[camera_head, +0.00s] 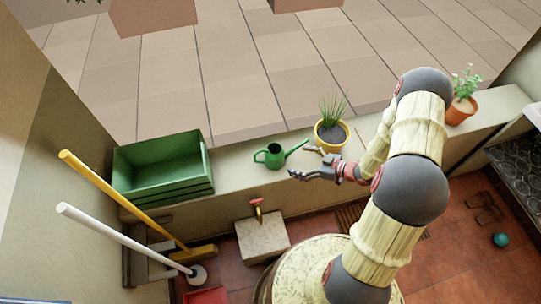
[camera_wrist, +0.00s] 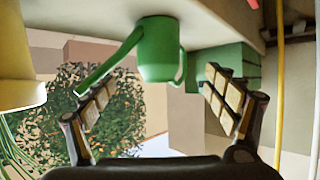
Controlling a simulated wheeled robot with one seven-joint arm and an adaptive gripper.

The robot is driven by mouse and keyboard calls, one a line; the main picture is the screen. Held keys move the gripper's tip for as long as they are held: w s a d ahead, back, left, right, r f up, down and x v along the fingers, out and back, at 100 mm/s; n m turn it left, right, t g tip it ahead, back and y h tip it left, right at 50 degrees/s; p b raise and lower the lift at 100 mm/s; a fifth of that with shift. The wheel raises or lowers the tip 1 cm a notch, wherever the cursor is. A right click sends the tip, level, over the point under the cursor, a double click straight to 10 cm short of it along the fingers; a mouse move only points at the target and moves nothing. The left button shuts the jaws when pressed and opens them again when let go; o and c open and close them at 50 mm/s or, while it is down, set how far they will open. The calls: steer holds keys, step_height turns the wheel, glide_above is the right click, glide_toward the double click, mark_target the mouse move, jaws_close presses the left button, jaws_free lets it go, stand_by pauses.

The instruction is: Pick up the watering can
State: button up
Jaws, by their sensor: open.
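The green watering can (camera_head: 272,156) stands upright on the pale ledge (camera_head: 238,178), its spout pointing right and its handle at the left. My gripper (camera_head: 300,162) is just right of it, near the spout, with its fingers apart and empty. The wrist view looks upside down. In it the watering can (camera_wrist: 160,50) hangs from the top, beyond and between my two open fingers (camera_wrist: 165,100). Its spout reaches down left towards the left finger. The can appears apart from the fingers; whether the spout tip touches cannot be told.
A green crate (camera_head: 165,187) is left of the can. A yellow pot with a grassy plant (camera_head: 331,138) stands close behind my gripper. A terracotta pot (camera_head: 460,111) is far right. A yellow pole (camera_head: 115,195) and a white pole (camera_head: 115,235) lean at the left.

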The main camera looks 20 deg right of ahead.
mark_target(275, 153)
steer(key=b+x, duration=0.1)
steer(key=x, duration=0.3)
steer(key=b+x, duration=0.1)
steer(key=x, duration=0.3)
steer(key=r+b+x, duration=0.1)
steer(key=b+x, duration=0.1)
steer(key=x, duration=0.2)
steer(key=shift+w, duration=0.25)
steer(key=shift+c, duration=0.3)
steer(key=c, duration=1.3)
